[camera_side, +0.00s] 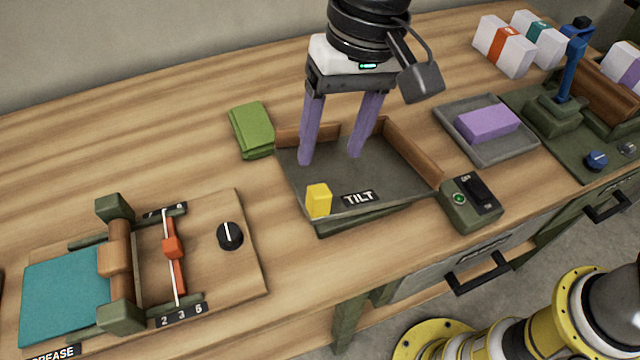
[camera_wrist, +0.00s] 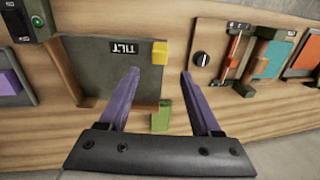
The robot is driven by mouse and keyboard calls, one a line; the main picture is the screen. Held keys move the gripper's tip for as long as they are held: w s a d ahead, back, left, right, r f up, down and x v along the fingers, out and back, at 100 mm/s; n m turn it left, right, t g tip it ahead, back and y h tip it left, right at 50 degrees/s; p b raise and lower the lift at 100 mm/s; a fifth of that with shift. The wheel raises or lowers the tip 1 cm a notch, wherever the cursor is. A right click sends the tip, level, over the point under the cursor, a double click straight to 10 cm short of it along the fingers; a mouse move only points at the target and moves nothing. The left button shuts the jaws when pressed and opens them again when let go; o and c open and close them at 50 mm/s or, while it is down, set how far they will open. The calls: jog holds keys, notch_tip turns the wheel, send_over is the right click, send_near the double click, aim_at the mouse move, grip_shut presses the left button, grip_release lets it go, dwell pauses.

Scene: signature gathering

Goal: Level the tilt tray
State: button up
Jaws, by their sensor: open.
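The tilt tray (camera_side: 385,178) is a dark grey tray with brown wooden walls and a TILT label, sitting on a dark green base. It also shows in the wrist view (camera_wrist: 95,65). Its bed looks slanted in the side view, but I cannot judge the angle exactly. A yellow block (camera_side: 318,200) is at its front left corner; in the wrist view the block (camera_wrist: 159,52) appears beyond the gap between my fingers. My gripper (camera_side: 330,158) is open and empty, pointing down over the rear left part of the tray. Its purple fingers (camera_wrist: 160,72) are apart.
A green folded cloth (camera_side: 252,130) lies behind the tray's left side. A green switch box (camera_side: 470,203) stands close to its right front corner. A wooden slider board (camera_side: 205,270) is at left. A grey tray with a purple block (camera_side: 487,124) is at right.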

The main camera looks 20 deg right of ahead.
aim_at(320, 190)
jog(key=f, duration=0.3)
jog(key=a+f, duration=0.1)
jog(key=f, duration=0.5)
jog(key=shift+a, duration=0.35)
grip_shut()
dwell(0.9)
